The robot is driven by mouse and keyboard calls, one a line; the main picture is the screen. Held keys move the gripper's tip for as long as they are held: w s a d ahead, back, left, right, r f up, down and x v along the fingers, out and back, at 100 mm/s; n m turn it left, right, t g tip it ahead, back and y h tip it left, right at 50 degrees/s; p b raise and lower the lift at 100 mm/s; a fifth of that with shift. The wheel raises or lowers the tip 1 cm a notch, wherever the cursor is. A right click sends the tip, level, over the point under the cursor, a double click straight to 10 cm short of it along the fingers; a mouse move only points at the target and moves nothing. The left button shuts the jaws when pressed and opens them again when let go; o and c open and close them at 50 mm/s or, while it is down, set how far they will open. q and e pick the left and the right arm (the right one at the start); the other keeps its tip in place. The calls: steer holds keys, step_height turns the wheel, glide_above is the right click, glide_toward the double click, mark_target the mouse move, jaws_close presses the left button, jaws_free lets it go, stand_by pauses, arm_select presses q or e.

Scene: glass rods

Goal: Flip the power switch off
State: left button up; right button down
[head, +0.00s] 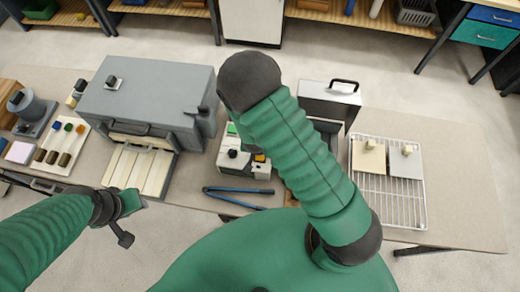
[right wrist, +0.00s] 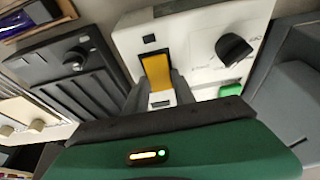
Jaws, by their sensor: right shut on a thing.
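A white control box (head: 230,160) stands on the table with a black knob, a green part and a yellow part. In the right wrist view, its white panel (right wrist: 195,45) carries a black knob (right wrist: 233,48), a green button (right wrist: 230,90) and a yellow switch lever (right wrist: 157,72). My right gripper (right wrist: 158,92) is shut on the yellow lever, with a dark finger on each side of it. In the head view my right arm hides most of this gripper. My left gripper (head: 128,205) is at the table's front edge, away from the box; its finger gap is unclear.
A grey oven-like box (head: 150,85) stands left of the control box. Blue-handled pliers (head: 238,191) lie in front. A wire rack (head: 395,205) with two plates is at right. A metal case (head: 330,95) with a black handle stands behind my right arm.

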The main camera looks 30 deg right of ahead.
steer(key=c, duration=1.5)
jaws_free()
steer(key=shift+w+r, duration=0.15)
steer(key=shift+w, duration=0.15)
steer(key=o, duration=0.5)
steer(key=shift+d, duration=0.2)
steer(key=shift+c, duration=0.2)
steer(key=shift+a, duration=0.1)
steer(key=shift+s+a, duration=0.1)
steer(key=shift+s, duration=0.05)
steer(key=v, duration=0.5)
steer(key=shift+a+r, duration=0.1)
steer(key=shift+r, duration=0.3)
steer(key=p+v, duration=0.4)
steer(key=v, duration=0.6)
steer(key=shift+r+p, duration=0.25)
steer(key=shift+p, duration=0.1)
